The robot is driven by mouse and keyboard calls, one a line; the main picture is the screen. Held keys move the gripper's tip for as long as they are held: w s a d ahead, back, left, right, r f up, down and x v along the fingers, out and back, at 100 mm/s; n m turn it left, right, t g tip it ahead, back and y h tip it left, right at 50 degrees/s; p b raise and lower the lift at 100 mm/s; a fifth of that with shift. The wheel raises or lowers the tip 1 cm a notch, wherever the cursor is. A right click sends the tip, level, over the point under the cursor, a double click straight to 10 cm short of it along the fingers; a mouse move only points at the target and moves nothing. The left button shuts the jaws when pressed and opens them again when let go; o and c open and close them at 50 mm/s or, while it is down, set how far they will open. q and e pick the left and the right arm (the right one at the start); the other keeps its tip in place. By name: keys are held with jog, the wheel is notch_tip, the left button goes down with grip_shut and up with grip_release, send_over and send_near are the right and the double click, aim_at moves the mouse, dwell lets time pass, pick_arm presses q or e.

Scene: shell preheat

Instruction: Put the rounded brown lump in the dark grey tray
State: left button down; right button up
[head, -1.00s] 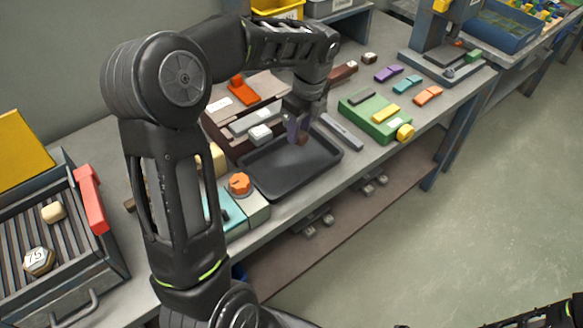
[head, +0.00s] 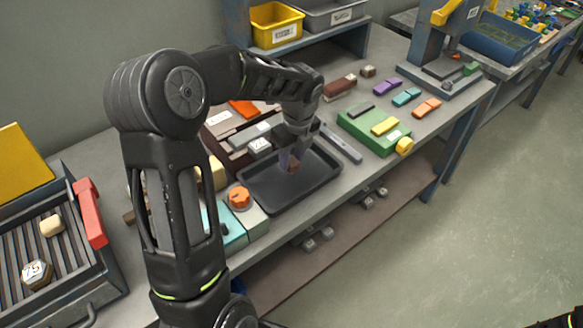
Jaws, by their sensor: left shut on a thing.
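The dark grey tray (head: 318,183) lies on the workbench near its front edge. I cannot tell whether the lump touches the tray floor. No other thing shows in the tray.
A teal and grey box with an orange knob (head: 240,197) stands left of the tray. A grey bar (head: 341,143) lies right of it, then a green block set (head: 374,129). Behind is a brown case (head: 222,118). A grill-like unit (head: 50,255) stands far left.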

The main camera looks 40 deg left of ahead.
aim_at(293, 162)
pick_arm(q)
jog(key=shift+f, duration=0.15)
jog(key=shift+f, duration=1.85)
jog(key=shift+f, duration=0.15)
jog(key=c, duration=1)
grip_release()
jog(key=r, duration=0.4)
jog(key=d+r, duration=0.1)
jog(key=r, duration=0.7)
jog(key=shift+s+d+r, duration=0.1)
jog(key=shift+s+d, duration=0.2)
jog(key=shift+d, duration=0.1)
